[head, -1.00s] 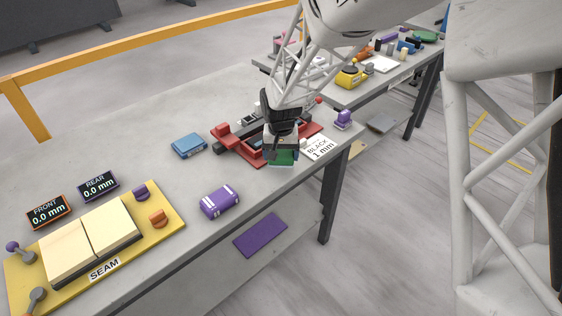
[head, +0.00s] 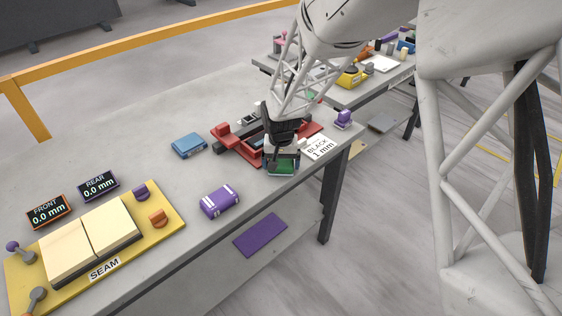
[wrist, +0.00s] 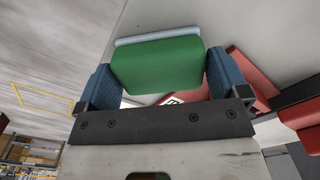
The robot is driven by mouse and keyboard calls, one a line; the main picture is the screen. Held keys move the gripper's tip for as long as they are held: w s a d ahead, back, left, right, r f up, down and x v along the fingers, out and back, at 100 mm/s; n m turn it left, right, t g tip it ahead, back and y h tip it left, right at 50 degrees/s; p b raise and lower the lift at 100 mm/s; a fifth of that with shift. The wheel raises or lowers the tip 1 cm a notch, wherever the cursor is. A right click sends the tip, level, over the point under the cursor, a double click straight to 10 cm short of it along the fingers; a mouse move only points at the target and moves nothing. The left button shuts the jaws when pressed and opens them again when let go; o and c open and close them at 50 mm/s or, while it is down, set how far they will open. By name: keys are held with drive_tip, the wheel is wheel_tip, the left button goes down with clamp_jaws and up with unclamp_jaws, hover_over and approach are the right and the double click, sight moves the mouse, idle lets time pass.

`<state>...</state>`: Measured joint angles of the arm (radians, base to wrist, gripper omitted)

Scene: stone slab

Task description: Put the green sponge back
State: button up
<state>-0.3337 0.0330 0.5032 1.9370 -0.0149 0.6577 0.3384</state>
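The green sponge (head: 282,168), with a pale layer on one side, is under my gripper (head: 282,157) near the front edge of the slab. In the wrist view the sponge (wrist: 158,66) sits between the two blue finger pads, with a pad against each side. My gripper is shut on it. The pale layer shows along its far edge. I cannot tell whether the sponge touches the slab or hangs just above it.
A red tray-like fixture (head: 232,143) lies just behind my gripper. A white "BLACK 1 mm" card (head: 320,148) and a purple item (head: 343,119) are to the right. A purple block (head: 220,202) and a blue block (head: 188,145) are to the left. The slab's back left is clear.

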sight(282, 163)
drive_tip(key=shift+o, duration=0.4)
drive_tip(key=shift+r, duration=0.2)
wheel_tip(282, 163, up, 12)
idle(0.5)
drive_tip(key=shift+s, duration=0.1)
idle(0.6)
drive_tip(key=s+d+r+t, duration=0.1)
drive_tip(key=s+d+r, duration=1)
drive_tip(key=s+d, duration=0.65)
drive_tip(key=s, duration=0.5)
drive_tip(key=s+d+r+t, duration=0.1)
drive_tip(key=s+d, duration=0.3)
drive_tip(key=s, duration=0.5)
drive_tip(key=shift+s+r, duration=0.25)
